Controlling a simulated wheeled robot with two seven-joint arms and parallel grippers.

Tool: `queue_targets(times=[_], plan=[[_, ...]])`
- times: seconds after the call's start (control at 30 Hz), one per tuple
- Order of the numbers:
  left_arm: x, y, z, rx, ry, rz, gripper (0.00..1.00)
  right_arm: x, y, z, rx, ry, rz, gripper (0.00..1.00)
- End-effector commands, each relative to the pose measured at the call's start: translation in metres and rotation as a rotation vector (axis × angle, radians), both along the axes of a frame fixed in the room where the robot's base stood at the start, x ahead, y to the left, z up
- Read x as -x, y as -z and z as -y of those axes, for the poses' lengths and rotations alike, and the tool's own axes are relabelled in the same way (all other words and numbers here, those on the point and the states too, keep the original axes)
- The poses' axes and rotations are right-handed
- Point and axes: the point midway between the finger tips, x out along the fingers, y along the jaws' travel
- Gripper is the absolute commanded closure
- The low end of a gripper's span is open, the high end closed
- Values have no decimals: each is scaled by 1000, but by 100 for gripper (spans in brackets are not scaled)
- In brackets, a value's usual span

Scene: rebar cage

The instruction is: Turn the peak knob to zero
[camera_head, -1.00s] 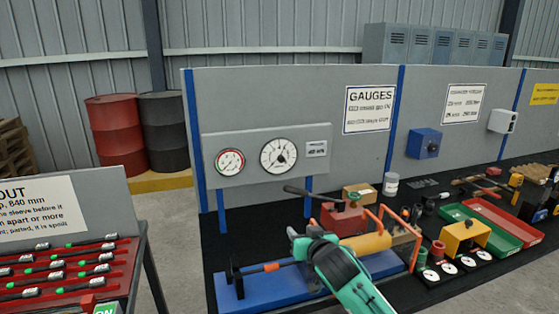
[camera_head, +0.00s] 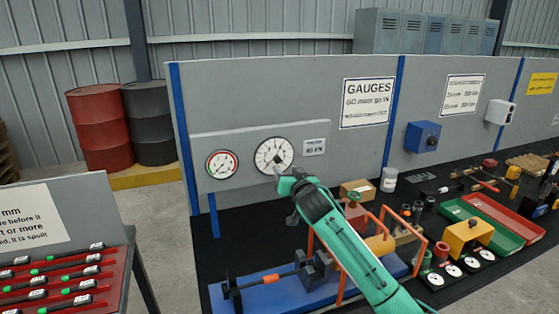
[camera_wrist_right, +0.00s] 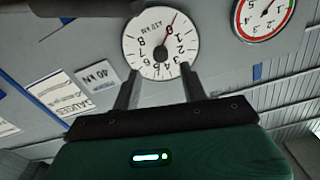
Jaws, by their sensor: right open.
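The large white dial gauge (camera_head: 274,155) is on a grey panel on the partition, and it fills the upper middle of the wrist view (camera_wrist_right: 150,28). Its face is upside down there, with a thin red hand pointing up and right. I cannot make out the peak knob separately from the dial's centre. My right gripper (camera_head: 279,172) is in front of the dial's lower edge. In the wrist view its two fingers are open (camera_wrist_right: 160,78), apart and empty, pointing at the dial's lower part. I cannot tell whether they touch it. My left gripper is not in view.
A smaller red-rimmed gauge (camera_head: 222,164) is left of the dial, and a small label plate (camera_head: 314,146) is right of it. Below my right arm, a blue base (camera_head: 262,295) with a clamp and orange frame stands on the black bench.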

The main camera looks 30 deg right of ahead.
Motion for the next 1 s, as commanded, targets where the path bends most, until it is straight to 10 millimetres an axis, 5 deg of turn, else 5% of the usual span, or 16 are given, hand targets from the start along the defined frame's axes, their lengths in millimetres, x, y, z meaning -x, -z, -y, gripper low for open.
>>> queue_targets(times=[0.2, 0.4, 0.83, 1.0], plan=[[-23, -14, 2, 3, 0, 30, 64, -35, -3, 9, 0, 1, 1, 56], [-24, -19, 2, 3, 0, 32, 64, -54, -1, 13, 0, 0, 0, 56], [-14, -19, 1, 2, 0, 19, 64, -61, 0, 14, 0, 0, 0, 56], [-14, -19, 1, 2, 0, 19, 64, -61, 0, 14, 0, 0, 0, 88]])
